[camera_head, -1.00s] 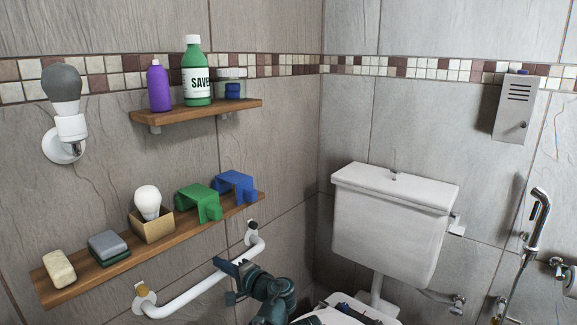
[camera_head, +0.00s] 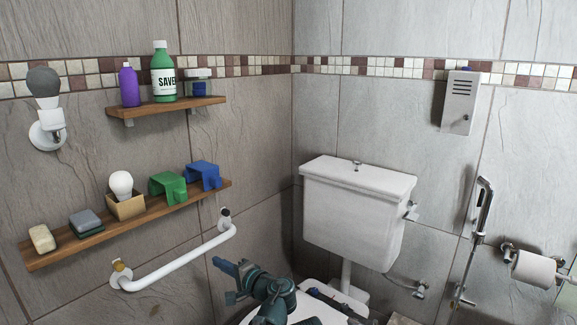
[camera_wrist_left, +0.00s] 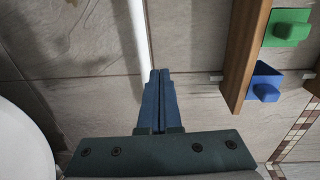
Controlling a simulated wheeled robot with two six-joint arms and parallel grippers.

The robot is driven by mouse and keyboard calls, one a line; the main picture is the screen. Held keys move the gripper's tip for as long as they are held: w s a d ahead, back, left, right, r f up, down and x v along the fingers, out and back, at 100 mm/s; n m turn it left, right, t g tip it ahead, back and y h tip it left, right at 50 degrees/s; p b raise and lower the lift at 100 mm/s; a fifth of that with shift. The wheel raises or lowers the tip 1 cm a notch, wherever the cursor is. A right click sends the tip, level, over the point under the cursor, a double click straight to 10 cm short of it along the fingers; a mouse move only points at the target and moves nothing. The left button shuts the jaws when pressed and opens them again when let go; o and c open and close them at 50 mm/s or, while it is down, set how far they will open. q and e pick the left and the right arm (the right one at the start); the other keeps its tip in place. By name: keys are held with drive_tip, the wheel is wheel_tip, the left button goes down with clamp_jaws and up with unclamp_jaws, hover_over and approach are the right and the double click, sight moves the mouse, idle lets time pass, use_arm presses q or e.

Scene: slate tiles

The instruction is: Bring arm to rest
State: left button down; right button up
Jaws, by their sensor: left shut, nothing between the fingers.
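My left gripper (camera_head: 234,276) is at the bottom of the head view, pointing left, in front of the wall below the lower shelf. Its blue fingers (camera_wrist_left: 159,100) are pressed together in the left wrist view with nothing between them. The white grab rail (camera_head: 178,262) runs along the wall to the left of the gripper, and the wrist view shows it just beyond the fingertips. I cannot tell how far apart they are. My right gripper is not in view.
The lower wooden shelf (camera_head: 150,221) holds soap, a sponge, a bulb in a box and green and blue holders. The upper shelf (camera_head: 167,109) holds bottles and a jar. The toilet cistern (camera_head: 352,219) stands right of the gripper. A paper roll (camera_head: 533,269) hangs at the far right.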

use_arm(q)
drive_tip(key=s+a+f+n+g+h, duration=0.3)
drive_tip(key=s+f+n+g+h, duration=0.4)
drive_tip(key=s+f, duration=0.9)
drive_tip(key=s+d+f+m+g+h, duration=0.2)
drive_tip(key=s+d, duration=0.3)
drive_tip(key=d, duration=0.3)
drive_tip(key=s+d+f+m+g+h, duration=0.1)
drive_tip(key=s+d+f+g+h, duration=0.2)
drive_tip(key=d, duration=0.5)
wheel_tip(320, 180, up, 28)
drive_tip(key=s+t+p, duration=0.1)
drive_tip(key=p, duration=2.5)
drive_tip(key=shift+p, duration=0.3)
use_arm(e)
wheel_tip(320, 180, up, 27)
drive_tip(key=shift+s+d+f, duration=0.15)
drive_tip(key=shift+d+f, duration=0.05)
use_arm(q)
drive_tip(key=shift+f, duration=0.1)
